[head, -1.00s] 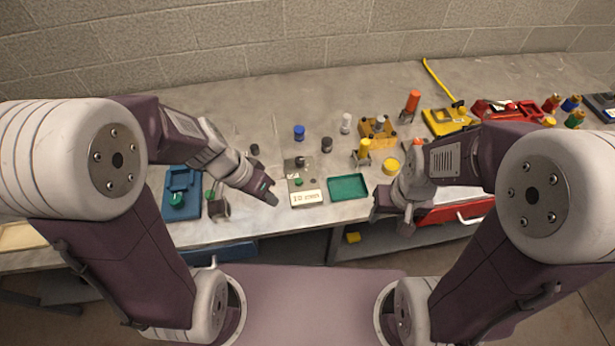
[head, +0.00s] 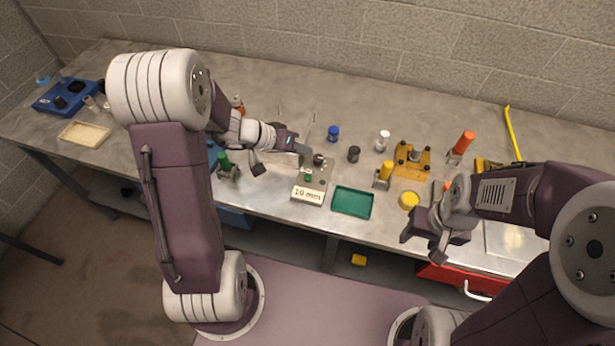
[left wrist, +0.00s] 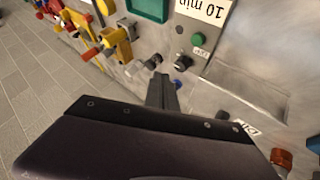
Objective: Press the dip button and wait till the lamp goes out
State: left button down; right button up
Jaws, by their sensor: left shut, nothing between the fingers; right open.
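A grey box with a green button (head: 308,177) and a dark knob (head: 319,159) stands mid-table behind a "10 min" sign (head: 307,195). In the left wrist view the green button (left wrist: 198,39) has a small label too small to read. A white label (left wrist: 247,128), partly hidden by my gripper body, seems to start with "DI"; I cannot see its button clearly. A red-orange cap (left wrist: 282,158), possibly the lamp, is at the lower right; I cannot tell if it is lit. My left gripper (head: 304,151) is shut and empty, above the box's back left. My right gripper (head: 427,246) is open and empty.
A green tray (head: 352,202) lies right of the sign. Blue (head: 333,133), dark (head: 353,153) and white (head: 383,140) small pieces stand behind it. A yellow fixture (head: 412,158) is farther right. A green-topped piece (head: 225,164) stands left of my left gripper.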

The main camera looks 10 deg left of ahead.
pick_arm(q)
jog(key=b, duration=0.5)
send_over(305, 178)
notch_tip(305, 178, down, 8)
jog(key=shift+r, duration=0.15)
jog(key=shift+f+b, duration=0.5)
jog(key=shift+b, duration=0.1)
pick_arm(e)
notch_tip(305, 178, down, 6)
jog(key=shift+d+f, duration=0.15)
jog(key=shift+d, duration=0.1)
dwell(0.8)
pick_arm(q)
jog(key=shift+f+b, duration=0.4)
jog(key=shift+b, duration=0.5)
pick_arm(e)
jog(key=shift+f, duration=0.85)
pick_arm(q)
jog(key=shift+f+b, duration=0.5)
jog(key=shift+b, duration=0.25)
pick_arm(e)
jog(key=shift+f, duration=0.8)
pick_arm(q)
jog(key=shift+r+p, duration=0.35)
jog(key=shift+r, duration=0.55)
pick_arm(e)
jog(key=shift+r, duration=0.4)
